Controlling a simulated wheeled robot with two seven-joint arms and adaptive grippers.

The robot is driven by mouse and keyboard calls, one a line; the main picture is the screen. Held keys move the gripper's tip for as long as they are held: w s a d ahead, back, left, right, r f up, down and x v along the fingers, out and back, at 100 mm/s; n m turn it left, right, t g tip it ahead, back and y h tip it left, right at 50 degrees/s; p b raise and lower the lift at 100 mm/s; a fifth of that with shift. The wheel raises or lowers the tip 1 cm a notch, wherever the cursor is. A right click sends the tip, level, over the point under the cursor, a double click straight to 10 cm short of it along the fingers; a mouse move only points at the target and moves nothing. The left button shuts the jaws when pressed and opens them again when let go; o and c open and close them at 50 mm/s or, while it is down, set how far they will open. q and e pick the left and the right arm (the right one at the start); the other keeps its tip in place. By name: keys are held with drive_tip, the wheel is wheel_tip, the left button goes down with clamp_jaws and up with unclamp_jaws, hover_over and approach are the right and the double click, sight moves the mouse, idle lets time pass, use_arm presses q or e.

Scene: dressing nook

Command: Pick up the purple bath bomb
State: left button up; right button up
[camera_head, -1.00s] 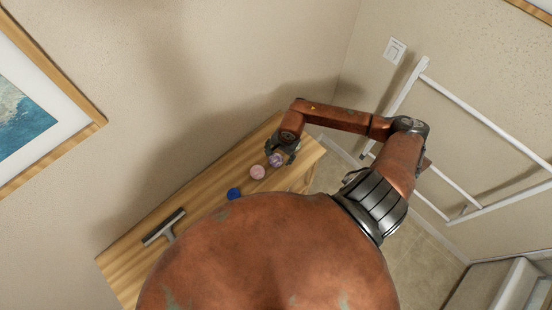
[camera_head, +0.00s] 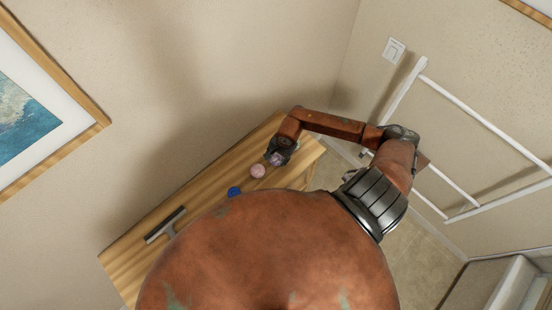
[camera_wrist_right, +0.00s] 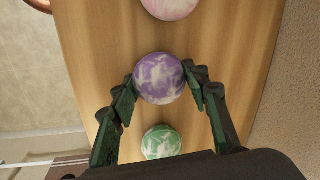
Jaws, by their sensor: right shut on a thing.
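The purple bath bomb (camera_wrist_right: 159,78) is a purple and white marbled ball in the middle of the right wrist view. My right gripper (camera_wrist_right: 162,82) has a finger on each side of it and is shut on it. In the head view the purple bath bomb (camera_head: 276,159) shows partly, at the tips of my right gripper (camera_head: 274,157), over the wooden table (camera_head: 190,207). I cannot tell whether the ball still touches the wood. My left gripper is not in view.
A pink bath bomb (camera_head: 258,171) lies close beside the purple one. A green and white ball (camera_wrist_right: 161,142) lies nearer the wrist. A blue item (camera_head: 234,192) and a squeegee (camera_head: 166,226) lie further left. A white ladder rack (camera_head: 478,118) stands at the right wall.

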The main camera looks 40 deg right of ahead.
drive_tip(key=c, duration=0.5)
drive_tip(key=shift+o, duration=0.2)
drive_tip(key=shift+r, duration=0.15)
